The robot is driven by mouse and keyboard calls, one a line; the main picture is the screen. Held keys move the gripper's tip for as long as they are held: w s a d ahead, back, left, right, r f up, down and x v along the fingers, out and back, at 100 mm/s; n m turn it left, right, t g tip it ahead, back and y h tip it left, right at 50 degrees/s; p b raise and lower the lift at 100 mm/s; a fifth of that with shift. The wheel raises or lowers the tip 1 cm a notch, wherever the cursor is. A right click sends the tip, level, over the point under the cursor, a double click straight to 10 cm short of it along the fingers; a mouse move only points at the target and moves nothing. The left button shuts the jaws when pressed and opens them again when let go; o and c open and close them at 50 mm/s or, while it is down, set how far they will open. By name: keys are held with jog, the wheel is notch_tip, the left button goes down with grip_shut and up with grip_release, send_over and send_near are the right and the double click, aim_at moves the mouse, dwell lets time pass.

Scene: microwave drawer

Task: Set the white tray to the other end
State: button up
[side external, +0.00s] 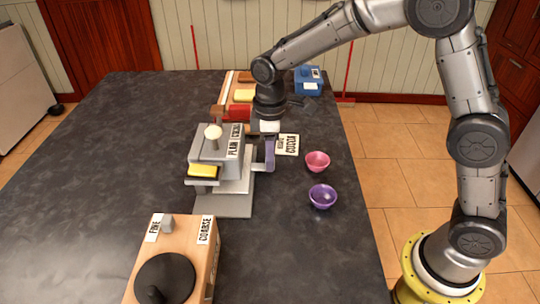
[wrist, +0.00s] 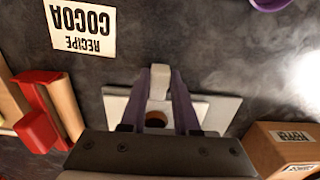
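The grey machine (side external: 222,152) stands mid-table on a flat grey base, with PLAIN and COCOA labels, a cream knob and a yellow block on it. My gripper (side external: 268,163) points down at its right side. Pale flat surfaces (wrist: 218,108) show to both sides beneath the fingers. The rest of the tray is hidden by the machine and my gripper's body.
A recipe card (side external: 287,144) reading COCOA lies just right of my gripper. A pink bowl (side external: 317,161) and a purple bowl (side external: 322,196) stand further right. A wooden FINE/COARSE box (side external: 207,262) is at the front. Red items (side external: 236,112) lie behind. The table's left side is clear.

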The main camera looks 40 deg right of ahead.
grip_shut()
dwell(0.9)
jog(key=shift+a, duration=0.1)
jog(key=s+a, duration=0.4)
jog(key=shift+s+a, duration=0.1)
jog(key=o, duration=0.8)
grip_release()
jog(key=shift+r, duration=0.1)
